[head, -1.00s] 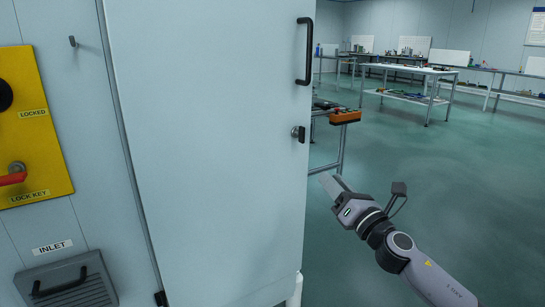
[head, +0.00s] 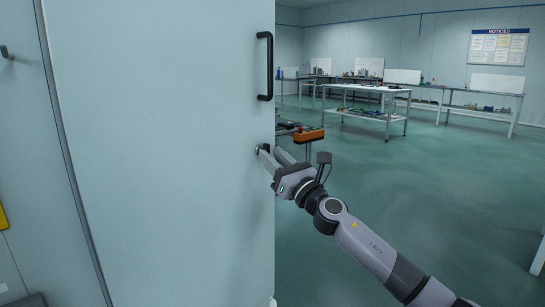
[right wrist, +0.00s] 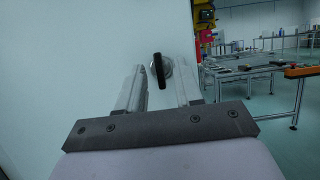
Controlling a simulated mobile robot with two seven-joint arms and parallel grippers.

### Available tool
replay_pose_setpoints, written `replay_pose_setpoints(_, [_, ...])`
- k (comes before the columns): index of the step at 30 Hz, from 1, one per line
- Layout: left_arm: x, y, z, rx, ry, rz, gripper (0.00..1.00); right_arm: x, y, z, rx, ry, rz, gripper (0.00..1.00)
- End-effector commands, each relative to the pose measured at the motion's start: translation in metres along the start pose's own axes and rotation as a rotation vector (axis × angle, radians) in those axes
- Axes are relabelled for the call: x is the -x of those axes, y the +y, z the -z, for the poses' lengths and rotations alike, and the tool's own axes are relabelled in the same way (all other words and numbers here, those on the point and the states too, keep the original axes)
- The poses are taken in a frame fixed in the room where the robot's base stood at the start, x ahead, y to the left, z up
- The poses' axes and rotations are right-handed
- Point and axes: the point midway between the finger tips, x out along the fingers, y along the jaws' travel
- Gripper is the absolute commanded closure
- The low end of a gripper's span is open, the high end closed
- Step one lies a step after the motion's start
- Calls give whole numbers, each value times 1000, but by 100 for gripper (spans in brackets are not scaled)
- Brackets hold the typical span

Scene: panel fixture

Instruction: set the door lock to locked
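The pale blue door (head: 165,140) stands in front of me. Its lock (right wrist: 159,70) is a black thumb-turn on a round metal base, near the door's right edge. In the right wrist view the thumb-turn looks nearly upright. My right gripper (head: 272,153) is open at the lock, pointing at the door. In the right wrist view the thumb-turn shows between the two finger tips (right wrist: 161,82), with space on both sides. I cannot tell how far the tips are from the door face. In the head view the fingers hide most of the lock. My left gripper is not in view.
A black door handle (head: 265,66) stands above the lock. An orange box (head: 309,135) sits on a bench just beyond the door's edge. A corner of a yellow panel (head: 3,217) shows at far left. Open green floor lies to the right, with workbenches (head: 375,92) farther back.

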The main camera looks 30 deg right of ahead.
Motion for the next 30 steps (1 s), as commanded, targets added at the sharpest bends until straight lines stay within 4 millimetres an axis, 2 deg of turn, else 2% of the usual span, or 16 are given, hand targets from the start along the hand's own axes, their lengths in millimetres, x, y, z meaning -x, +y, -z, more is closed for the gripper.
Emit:
replay_pose_setpoints(4, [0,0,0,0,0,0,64,-7,1,0,-1,0,-2,65])
replay_pose_setpoints(13, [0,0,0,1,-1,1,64,-8,1,0,-1,1,-2,65])
replay_pose_setpoints(14, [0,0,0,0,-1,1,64,-8,1,0,-1,1,-2,71])
replay_pose_setpoints(16, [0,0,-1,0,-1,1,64,-8,1,0,-1,1,-2,94])
replay_pose_setpoints(17, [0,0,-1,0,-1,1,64,-8,1,0,-1,1,-2,100])
replay_pose_setpoints(30, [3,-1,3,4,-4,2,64,-8,1,-1,-50,2,18,100])
